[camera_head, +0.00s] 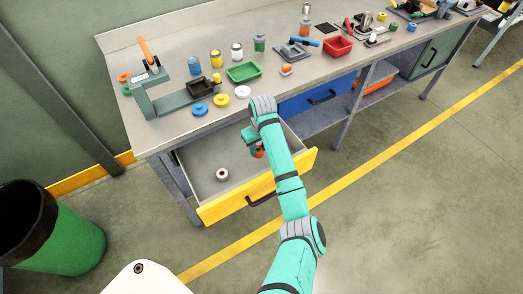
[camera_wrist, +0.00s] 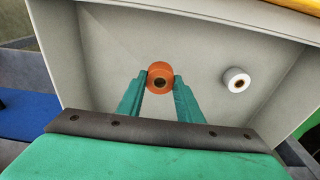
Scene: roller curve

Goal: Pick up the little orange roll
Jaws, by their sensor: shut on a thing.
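The little orange roll (camera_wrist: 160,77) is in the wrist view, its round end with a dark centre hole facing the camera. My gripper (camera_wrist: 160,86) is shut on it, with one green finger on each side. The roll is inside or just over the open yellow-fronted drawer (camera_wrist: 110,80); I cannot tell whether it touches the drawer floor. In the head view, the orange roll (camera_head: 259,152) shows only partly beside my arm, which hides much of my gripper (camera_head: 256,143).
A white roll (camera_head: 222,174) stands in the drawer, apart from my gripper. The drawer's yellow front (camera_head: 225,203) and walls surround this space. The workbench (camera_head: 150,52) above holds jars, lids and trays. A green bin (camera_head: 75,245) stands at the left.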

